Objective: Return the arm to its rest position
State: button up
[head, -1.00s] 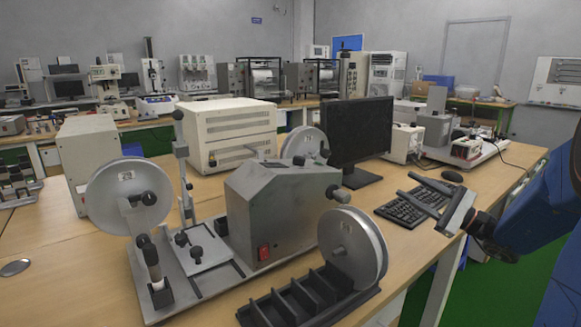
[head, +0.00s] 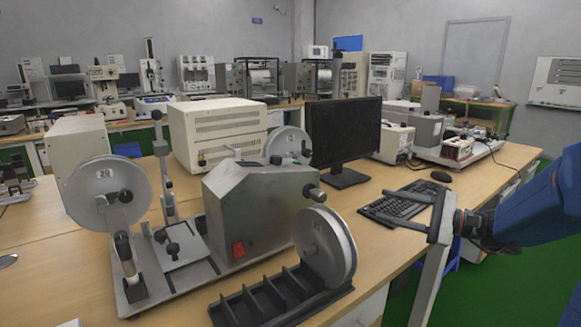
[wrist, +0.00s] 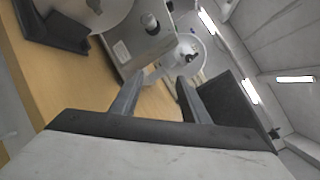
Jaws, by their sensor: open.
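My gripper (head: 418,212) is at the right of the head view, on the end of my blue arm (head: 540,205). Its two fingers stand apart with nothing between them. The fingers reach over the table's right edge, in front of the black keyboard (head: 398,203). In the wrist view my gripper (wrist: 158,88) shows both fingers spread and empty, pointing towards the grey machine (wrist: 140,35) and the monitor (wrist: 230,110).
The grey machine (head: 262,200) with round discs stands on the wooden table, a black slotted rack (head: 262,302) in front of it. Green floor (head: 475,285) lies open at the lower right.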

jog(key=s+a+f+n+g+h, duration=0.3)
jog(key=s+a+f+n, duration=0.15)
jog(key=s, duration=0.35)
jog(key=s+a+f+n+g+h, duration=0.3)
jog(key=s+f+h, duration=0.15)
jog(key=s, duration=0.45)
jog(key=s+d+f+n+t+h, duration=0.2)
jog(key=s+d+f+n+h, duration=0.1)
jog(key=s+d+n+h, duration=0.3)
jog(key=shift+s+d+f+h, duration=0.4)
jog(key=shift+s+d+h, duration=0.95)
jog(key=shift+s+d, duration=0.9)
